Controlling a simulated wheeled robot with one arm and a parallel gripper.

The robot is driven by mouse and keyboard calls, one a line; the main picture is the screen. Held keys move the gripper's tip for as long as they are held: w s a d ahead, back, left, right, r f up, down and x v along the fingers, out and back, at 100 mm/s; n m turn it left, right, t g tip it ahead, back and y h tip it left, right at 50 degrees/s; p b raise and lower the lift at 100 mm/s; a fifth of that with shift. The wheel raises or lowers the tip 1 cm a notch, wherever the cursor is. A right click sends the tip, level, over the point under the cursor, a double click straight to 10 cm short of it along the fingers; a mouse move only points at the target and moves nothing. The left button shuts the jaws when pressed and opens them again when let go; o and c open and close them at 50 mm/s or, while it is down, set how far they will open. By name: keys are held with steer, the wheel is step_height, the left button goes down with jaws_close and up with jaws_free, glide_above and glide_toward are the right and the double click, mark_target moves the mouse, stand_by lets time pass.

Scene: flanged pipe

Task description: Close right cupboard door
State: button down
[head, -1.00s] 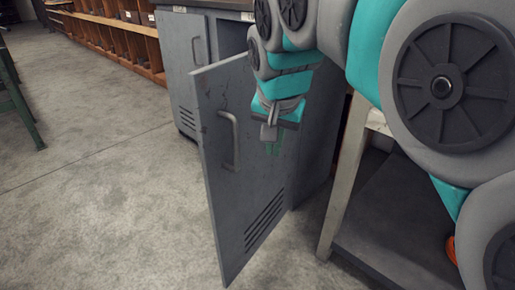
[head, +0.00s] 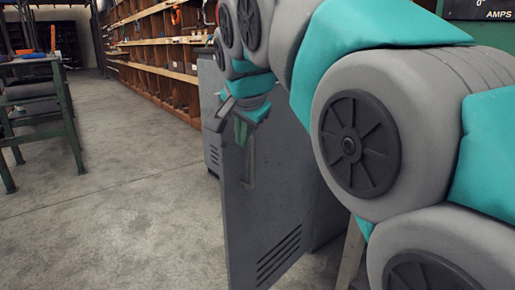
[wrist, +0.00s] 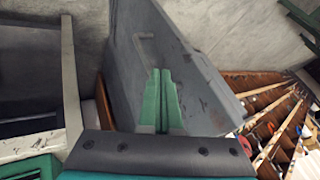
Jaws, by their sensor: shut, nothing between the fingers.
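The right cupboard door (head: 268,200) is grey metal with slots low down and a bar handle (head: 248,165) on its outer face. It stands open, swung out from the cupboard. My gripper (head: 241,134) is shut and empty, in front of the door's upper part near its top edge, above the handle. In the wrist view, the green fingers (wrist: 161,95) overlap the door's outer face (wrist: 195,75), with the handle (wrist: 142,48) just beyond them. I cannot tell whether they touch the door. My arm hides much of the cupboard.
Wooden shelving (head: 165,70) runs along the back. A green-legged table (head: 38,105) stands at the left. The concrete floor (head: 120,215) left of the door is clear. In the wrist view, a pale table leg (wrist: 69,85) stands at the left.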

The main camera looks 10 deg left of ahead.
steer(key=b, duration=0.1)
glide_toward(239, 166)
steer(key=x, duration=0.4)
steer(key=shift+d, duration=0.1)
steer(key=shift+w+f, duration=0.3)
steer(key=shift+f, duration=0.1)
